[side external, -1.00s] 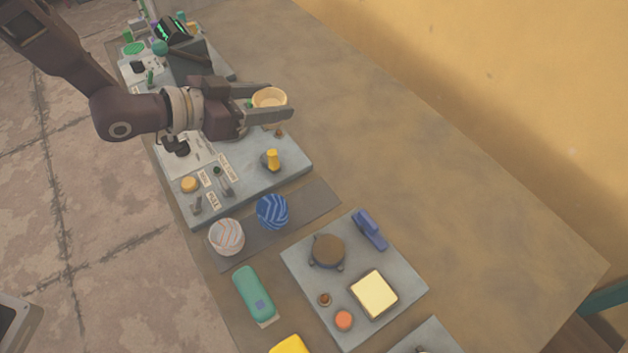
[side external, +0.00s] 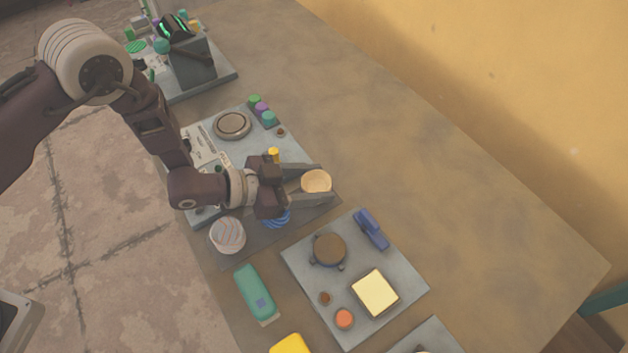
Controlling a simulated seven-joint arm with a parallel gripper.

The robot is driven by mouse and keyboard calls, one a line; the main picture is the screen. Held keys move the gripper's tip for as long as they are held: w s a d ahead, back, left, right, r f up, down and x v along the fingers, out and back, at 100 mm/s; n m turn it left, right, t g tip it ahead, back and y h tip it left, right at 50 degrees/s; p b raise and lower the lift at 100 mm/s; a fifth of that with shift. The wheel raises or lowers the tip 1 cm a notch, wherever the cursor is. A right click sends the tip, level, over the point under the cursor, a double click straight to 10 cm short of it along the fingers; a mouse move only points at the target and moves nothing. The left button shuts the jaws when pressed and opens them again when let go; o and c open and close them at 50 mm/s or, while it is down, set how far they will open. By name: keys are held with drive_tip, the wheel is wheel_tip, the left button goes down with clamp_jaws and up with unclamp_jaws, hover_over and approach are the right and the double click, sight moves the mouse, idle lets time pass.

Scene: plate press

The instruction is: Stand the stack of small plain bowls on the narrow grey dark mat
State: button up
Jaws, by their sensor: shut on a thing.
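A small plain cream-yellow bowl stack (side external: 316,181) is between the fingers of my gripper (side external: 318,185), which is shut on it. How many bowls it holds cannot be told. The narrow dark grey mat (side external: 258,247) lies between two grey boards. A white striped bowl stack (side external: 228,236) is on the mat's left end. A blue striped bowl stack (side external: 278,220) is near its middle, partly hidden by my gripper. The plain bowls appear above the mat's right end; the exact gap beneath them cannot be told.
A grey board (side external: 293,266) with a brown round plate, yellow square pad and blue handle lies just in front of the mat. Another board (side external: 281,150) with knobs and a round plate lies behind it. A teal case (side external: 255,292) is at the lower left.

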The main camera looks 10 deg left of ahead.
drive_tip(key=shift+f, duration=0.1)
drive_tip(key=o, duration=1.4)
drive_tip(key=shift+o, duration=0.2)
drive_tip(key=v, duration=1.2)
drive_tip(key=shift+r, duration=0.25)
